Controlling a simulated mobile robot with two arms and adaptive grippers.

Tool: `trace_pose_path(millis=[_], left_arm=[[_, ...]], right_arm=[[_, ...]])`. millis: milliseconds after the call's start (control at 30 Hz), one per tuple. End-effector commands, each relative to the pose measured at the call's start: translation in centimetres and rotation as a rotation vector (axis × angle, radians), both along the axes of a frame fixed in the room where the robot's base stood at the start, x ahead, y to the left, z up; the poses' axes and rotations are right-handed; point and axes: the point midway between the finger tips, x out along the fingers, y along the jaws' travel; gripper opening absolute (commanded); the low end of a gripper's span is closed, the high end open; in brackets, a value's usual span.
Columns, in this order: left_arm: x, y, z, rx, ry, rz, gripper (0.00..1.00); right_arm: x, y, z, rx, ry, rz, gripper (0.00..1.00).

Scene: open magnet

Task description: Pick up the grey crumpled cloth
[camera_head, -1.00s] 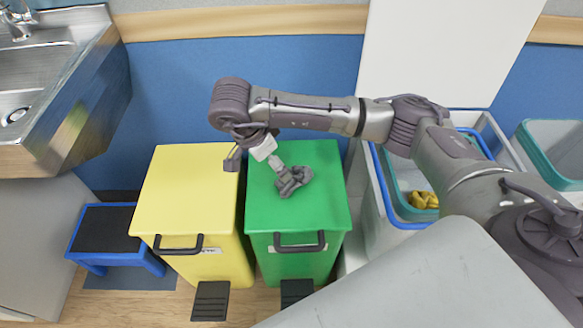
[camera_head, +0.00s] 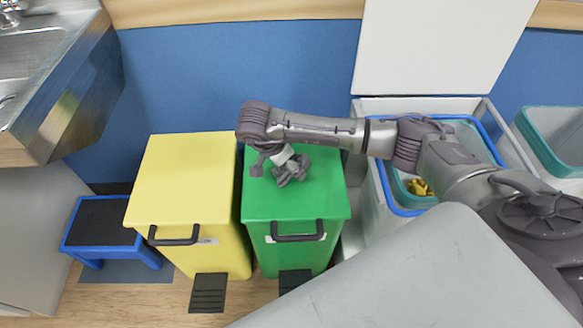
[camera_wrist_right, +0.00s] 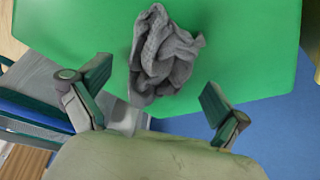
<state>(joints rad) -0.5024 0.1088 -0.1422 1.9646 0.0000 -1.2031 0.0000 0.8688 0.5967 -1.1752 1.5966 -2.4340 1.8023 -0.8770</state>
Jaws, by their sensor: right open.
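The grey crumpled cloth (camera_head: 292,173) lies on the lid of the green bin (camera_head: 298,205), toward its back left. In the right wrist view the cloth (camera_wrist_right: 163,58) is a loose folded heap on the green lid, just ahead of the fingertips. My right gripper (camera_wrist_right: 157,88) is open, with one finger on each side of the cloth's near end and nothing gripped. In the head view the arm reaches in from the right, and the wrist covers part of the cloth's surroundings. I cannot tell the exact height of the fingertips over the lid. My left gripper is not in view.
A yellow bin (camera_head: 185,180) stands left of the green one. A blue step stool (camera_head: 98,230) and a metal sink (camera_head: 45,70) are further left. An open bin (camera_head: 372,215) with yellow cloth (camera_head: 420,187) inside is at right. A blue wall (camera_head: 230,75) is behind.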

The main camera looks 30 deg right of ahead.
Motion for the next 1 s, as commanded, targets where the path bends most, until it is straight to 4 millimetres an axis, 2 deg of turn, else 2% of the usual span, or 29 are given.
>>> trace_pose_path(millis=[100, 333, 367, 600, 633, 1000], left_arm=[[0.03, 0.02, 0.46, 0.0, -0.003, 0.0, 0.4], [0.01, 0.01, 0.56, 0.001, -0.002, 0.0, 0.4], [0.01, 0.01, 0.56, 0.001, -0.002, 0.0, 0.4], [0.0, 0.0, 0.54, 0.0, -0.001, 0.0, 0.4], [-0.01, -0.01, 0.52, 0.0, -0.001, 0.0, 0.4], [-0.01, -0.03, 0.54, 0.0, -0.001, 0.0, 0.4]], right_arm=[[0.08, -0.37, -0.88, 0.0, -0.001, 0.0, 0.99], [0.11, -0.41, -0.93, 0.0, -0.002, 0.001, 0.99], [0.1, -0.42, -0.93, 0.0, -0.002, 0.001, 0.96], [0.09, -0.4, -0.91, 0.0, -0.002, 0.001, 0.56], [0.09, -0.4, -0.91, 0.0, -0.002, 0.001, 0.54], [0.09, -0.39, -0.78, 0.0, -0.002, 0.001, 0.54]])
